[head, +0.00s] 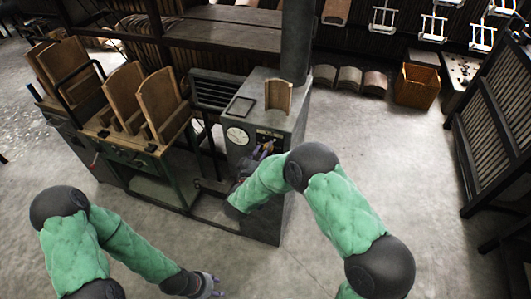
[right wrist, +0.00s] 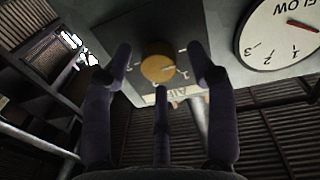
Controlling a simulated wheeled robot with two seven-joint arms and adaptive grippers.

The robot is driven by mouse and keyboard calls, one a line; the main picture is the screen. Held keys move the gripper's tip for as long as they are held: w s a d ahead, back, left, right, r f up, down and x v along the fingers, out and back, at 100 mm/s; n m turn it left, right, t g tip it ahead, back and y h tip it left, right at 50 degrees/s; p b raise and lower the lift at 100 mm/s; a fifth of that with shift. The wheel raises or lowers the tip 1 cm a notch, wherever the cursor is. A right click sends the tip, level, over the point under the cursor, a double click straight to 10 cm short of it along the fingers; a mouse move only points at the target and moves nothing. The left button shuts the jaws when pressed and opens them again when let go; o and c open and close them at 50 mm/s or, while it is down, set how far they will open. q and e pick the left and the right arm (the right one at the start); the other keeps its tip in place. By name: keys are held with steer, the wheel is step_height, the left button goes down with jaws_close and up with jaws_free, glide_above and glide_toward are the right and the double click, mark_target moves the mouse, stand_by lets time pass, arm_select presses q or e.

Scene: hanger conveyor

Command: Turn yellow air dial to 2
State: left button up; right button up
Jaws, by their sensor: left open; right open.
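The round yellow air dial (right wrist: 158,69) sits on a dark panel in the right wrist view, above a pale label (right wrist: 180,92) that appears upside down. Marks surround the dial, but I cannot read its setting surely. My right gripper (right wrist: 159,54) is open, with two fingers at either side of the dial and a third below it in the picture. Contact cannot be told. In the head view my right gripper (head: 258,154) is at the grey cabinet's front (head: 262,185). My left gripper (head: 208,286) is open and empty above the floor at the bottom.
A white flow gauge (right wrist: 283,35) with a red needle is beside the dial panel; a round gauge (head: 237,136) shows on the cabinet. A curved wooden piece (head: 278,97) stands on top. A green bench (head: 140,160) with wooden panels is left.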

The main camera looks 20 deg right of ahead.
steer(key=c, duration=1.1)
steer(key=shift+c, duration=0.2)
steer(key=shift+m, duration=0.4)
steer(key=shift+s+d+m+y+b, duration=0.15)
steer(key=shift+m+y+b, duration=0.2)
steer(key=shift+m+b, duration=3.85)
steer(key=shift+w+d+m+y+b, duration=0.25)
steer(key=shift+m+b, duration=1.35)
steer(key=shift+m, duration=5.2)
steer(key=shift+s+a, duration=0.15)
steer(key=shift+s, duration=0.05)
